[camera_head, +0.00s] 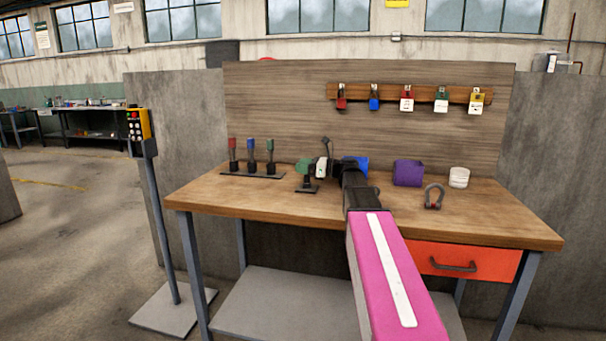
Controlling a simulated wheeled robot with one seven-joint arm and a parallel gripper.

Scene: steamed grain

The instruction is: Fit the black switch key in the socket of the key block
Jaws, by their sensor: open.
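My gripper (329,161) is open over the back middle of the workbench, at the end of my pink arm. It is small and partly hidden by my black wrist. A small stand with a green part (303,167) and a dark base (307,187) is just left of my gripper, with a whitish part close by. A blue block-like thing (360,162) shows behind my wrist. I cannot tell which of these is the key block, nor make out the socket. The black switch key cannot be told apart from the dark parts around my gripper.
The wooden workbench (240,200) has a rack of red, blue and green-topped handles (252,174) at left. Padlocks hang on a rail (455,95) behind. The front left is clear.

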